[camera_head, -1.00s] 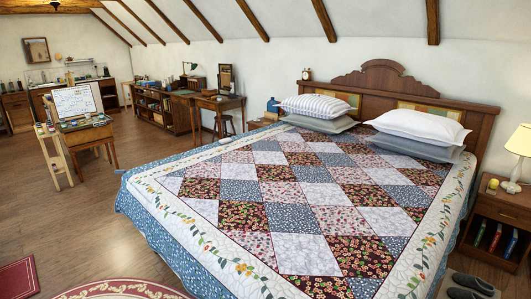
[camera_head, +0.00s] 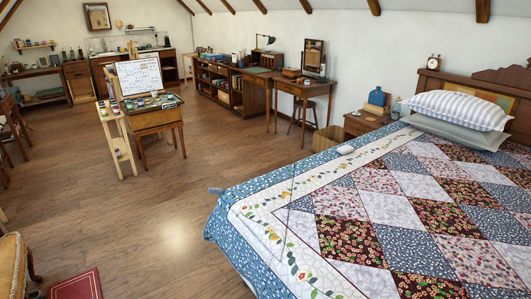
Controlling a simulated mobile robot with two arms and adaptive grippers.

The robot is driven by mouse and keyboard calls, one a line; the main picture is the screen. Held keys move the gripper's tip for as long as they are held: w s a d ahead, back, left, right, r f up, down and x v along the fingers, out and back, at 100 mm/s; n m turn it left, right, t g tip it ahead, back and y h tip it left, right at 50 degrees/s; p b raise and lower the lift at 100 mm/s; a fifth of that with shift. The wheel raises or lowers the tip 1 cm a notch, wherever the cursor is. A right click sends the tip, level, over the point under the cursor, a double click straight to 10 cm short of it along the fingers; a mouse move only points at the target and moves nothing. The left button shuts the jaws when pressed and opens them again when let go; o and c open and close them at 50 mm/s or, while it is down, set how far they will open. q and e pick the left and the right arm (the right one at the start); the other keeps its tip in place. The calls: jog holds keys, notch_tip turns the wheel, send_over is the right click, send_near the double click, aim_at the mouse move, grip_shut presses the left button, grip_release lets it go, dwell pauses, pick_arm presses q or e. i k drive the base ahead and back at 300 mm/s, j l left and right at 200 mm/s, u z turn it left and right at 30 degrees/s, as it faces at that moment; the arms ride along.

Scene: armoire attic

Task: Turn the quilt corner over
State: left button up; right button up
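The patchwork quilt (camera_head: 376,205) lies over the bed at the right of the head view, with a cream floral border and a blue edge (camera_head: 222,222) hanging over the side. Its near-left corner is in view and a small grey-blue piece (camera_head: 216,191) sticks out at the edge there. The quilt looks flat, with a thin line crossing the border. A small white object (camera_head: 345,149) lies on the quilt's far border. Neither of my grippers is in view.
Wooden floor (camera_head: 165,215) is clear left of the bed. An easel desk (camera_head: 150,110) stands beyond it. A red book or mat (camera_head: 78,284) and a yellow chair (camera_head: 12,265) are at lower left. A nightstand (camera_head: 362,125) and striped pillow (camera_head: 460,110) are by the headboard.

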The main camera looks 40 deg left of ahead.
aim_at(262, 202)
jog(key=i+j+z, duration=0.2)
jog(key=j, duration=0.8)
jog(key=j+z, duration=0.2)
jog(key=j, duration=0.8)
jog(key=k+j+z, duration=0.15)
jog(key=j, duration=0.85)
jog(key=j+z, duration=0.2)
jog(key=j, duration=0.85)
